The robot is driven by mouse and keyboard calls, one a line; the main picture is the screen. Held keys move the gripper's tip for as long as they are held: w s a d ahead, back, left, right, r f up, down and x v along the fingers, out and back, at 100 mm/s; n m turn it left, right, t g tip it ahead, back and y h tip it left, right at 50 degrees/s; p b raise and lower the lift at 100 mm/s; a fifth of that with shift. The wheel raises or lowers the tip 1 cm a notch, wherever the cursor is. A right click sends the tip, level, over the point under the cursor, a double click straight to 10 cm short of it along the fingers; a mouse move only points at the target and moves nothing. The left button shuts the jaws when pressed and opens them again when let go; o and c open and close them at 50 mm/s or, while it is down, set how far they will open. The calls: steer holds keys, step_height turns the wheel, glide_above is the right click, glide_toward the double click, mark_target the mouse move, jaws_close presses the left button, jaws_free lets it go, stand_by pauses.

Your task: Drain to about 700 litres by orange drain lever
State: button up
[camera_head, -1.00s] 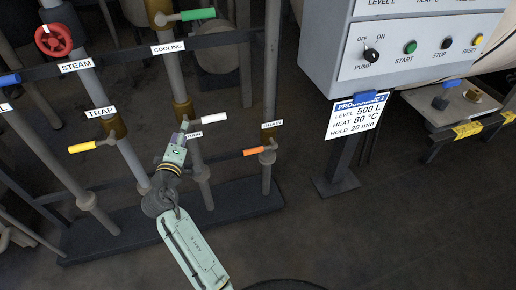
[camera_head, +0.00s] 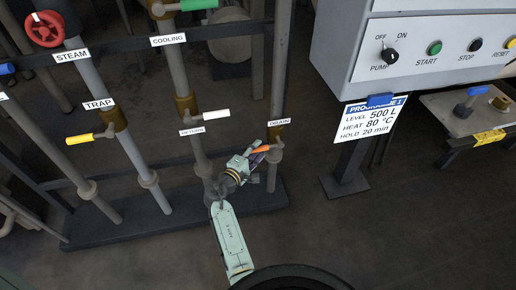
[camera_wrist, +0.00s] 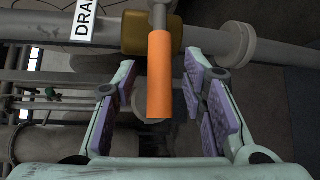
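The orange drain lever (camera_head: 264,149) sits on the pipe under the DRAIN label (camera_head: 279,122) in the head view and points left. In the wrist view the orange lever (camera_wrist: 160,75) hangs between the two purple-padded fingers of my gripper (camera_wrist: 165,105), with a gap on both sides. My gripper (camera_head: 251,155) is open around the lever's end; no finger visibly touches it. The DRAIN label (camera_wrist: 85,20) shows partly at the top left of the wrist view. No level reading in litres is visible; the display above the panel is cut off.
A white return lever (camera_head: 215,114) and yellow trap lever (camera_head: 80,139) are on pipes to the left. The control box (camera_head: 400,50) stands right, with a programme card (camera_head: 372,118) reading level 500 L. Floor at the right (camera_head: 420,220) is clear.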

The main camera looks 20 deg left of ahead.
steer(key=shift+w+d+f, duration=0.1)
steer(key=shift+w+d, duration=0.05)
steer(key=shift+w, duration=0.55)
steer(key=shift+c, duration=0.5)
jaws_close()
